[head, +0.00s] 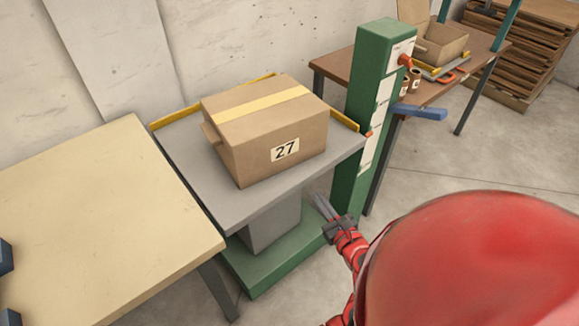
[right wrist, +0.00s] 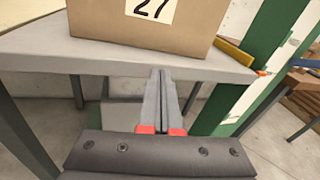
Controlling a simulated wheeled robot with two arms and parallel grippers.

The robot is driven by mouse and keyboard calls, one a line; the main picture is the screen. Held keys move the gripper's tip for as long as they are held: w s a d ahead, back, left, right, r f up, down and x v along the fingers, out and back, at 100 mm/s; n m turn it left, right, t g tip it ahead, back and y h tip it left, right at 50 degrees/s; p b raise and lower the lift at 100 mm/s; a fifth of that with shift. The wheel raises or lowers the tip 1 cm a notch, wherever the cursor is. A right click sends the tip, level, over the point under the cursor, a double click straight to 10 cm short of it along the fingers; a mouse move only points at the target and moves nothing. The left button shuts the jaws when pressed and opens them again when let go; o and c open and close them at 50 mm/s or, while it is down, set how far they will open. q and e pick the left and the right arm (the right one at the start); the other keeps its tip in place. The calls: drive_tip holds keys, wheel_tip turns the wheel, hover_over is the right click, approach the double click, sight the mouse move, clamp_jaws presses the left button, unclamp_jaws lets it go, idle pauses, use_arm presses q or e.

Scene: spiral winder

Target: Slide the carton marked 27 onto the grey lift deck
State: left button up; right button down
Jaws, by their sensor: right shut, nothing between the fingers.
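The carton marked 27 (head: 265,130) rests on the grey lift deck (head: 187,158). It is brown with a yellow tape strip on top and a side flap at its left. In the right wrist view its lower front (right wrist: 180,22) shows above the deck's front edge (right wrist: 110,58). My right gripper (head: 318,195) is in front of and below the deck's edge, apart from the carton. It is shut and empty, its fingers together in the right wrist view (right wrist: 160,80).
A pale table (head: 90,205) stands beside the deck at the left. A green column (head: 372,110) with a blue lever (head: 418,112) stands at the deck's right. Yellow rails (head: 345,120) edge the deck. A brown bench (head: 335,66) with an open box (head: 440,45) is behind.

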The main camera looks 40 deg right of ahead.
wheel_tip(320, 180, up, 3)
drive_tip(key=s+a+t+y, duration=0.1)
drive_tip(key=a+y, duration=0.1)
drive_tip(key=p, duration=0.2)
approach(283, 159)
drive_tip(key=w, duration=0.7)
drive_tip(key=shift+d+f, duration=0.1)
drive_tip(key=shift+d, duration=0.2)
drive_tip(key=shift+s, duration=0.1)
drive_tip(key=w+p, duration=0.1)
drive_tip(key=w, duration=0.1)
drive_tip(key=shift+w+d, duration=0.1)
drive_tip(key=shift+w, duration=0.55)
